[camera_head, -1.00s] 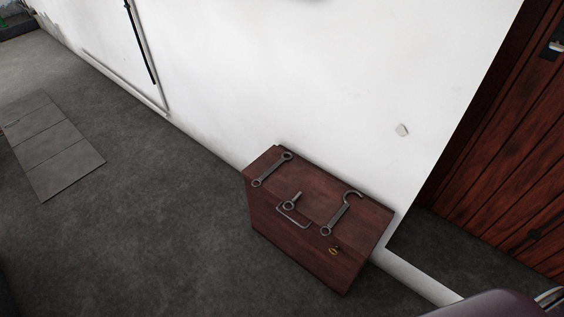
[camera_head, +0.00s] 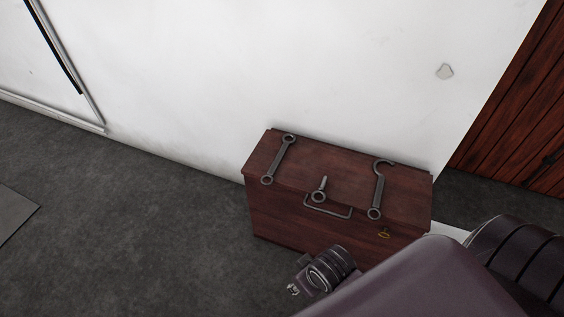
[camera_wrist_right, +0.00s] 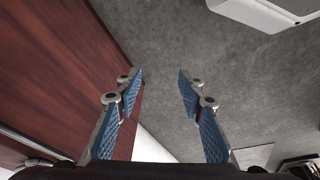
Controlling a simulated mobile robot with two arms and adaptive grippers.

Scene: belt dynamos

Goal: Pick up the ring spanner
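The ring spanner (camera_head: 278,160), a grey metal bar with a ring at each end, lies at the left end of the top of a dark red wooden chest (camera_head: 320,226). My right arm comes in from the lower right in the head view. Its gripper (camera_head: 296,288) is in front of the chest, below the level of its lid and apart from the spanner. In the right wrist view the two blue-padded fingers (camera_wrist_right: 160,78) are spread with nothing between them. The spanner does not show there. My left gripper is not in view.
An eye bolt (camera_head: 320,190) lies mid-lid, behind the chest's metal handle (camera_head: 328,211). A hook-ended spanner (camera_head: 379,190) lies at the right of the lid. A white wall (camera_head: 250,70) stands close behind the chest. Grey floor (camera_head: 130,230) is open to the left.

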